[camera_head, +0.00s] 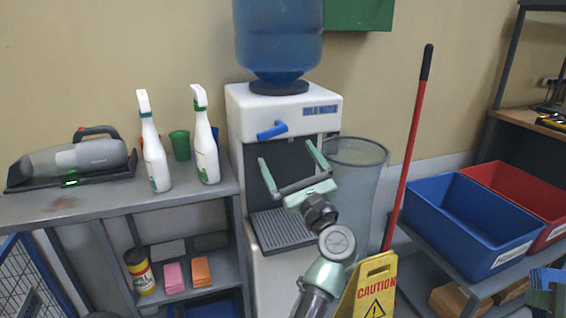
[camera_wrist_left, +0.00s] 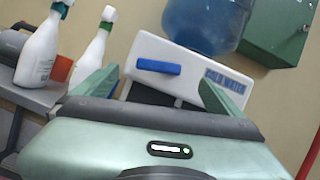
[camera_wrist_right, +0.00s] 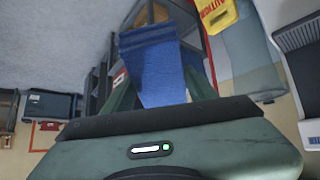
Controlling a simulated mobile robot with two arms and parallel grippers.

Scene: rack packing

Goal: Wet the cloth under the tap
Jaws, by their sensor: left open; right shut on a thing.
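The water dispenser (camera_head: 237,110) has a blue tap lever (camera_head: 272,131) on its white front, also seen in the left wrist view (camera_wrist_left: 158,68). A grey drip tray (camera_head: 285,229) sits below. My left gripper (camera_head: 288,154) is open and empty in front of the dispenser, just below the lever and apart from it. My right gripper (camera_wrist_right: 155,92) is shut on a blue cloth (camera_wrist_right: 157,62), which hangs between its fingers. The cloth also shows at the bottom right of the head view (camera_head: 548,278), well away from the dispenser.
Two white spray bottles (camera_head: 154,150) (camera_head: 205,140) and a handheld vacuum (camera_head: 85,158) stand on the left shelf (camera_head: 90,205). A grey bin (camera_head: 360,195), a red-handled mop (camera_head: 408,150) and a yellow caution sign (camera_head: 368,290) stand right of the dispenser. Blue (camera_head: 450,220) and red (camera_head: 545,192) crates sit farther right.

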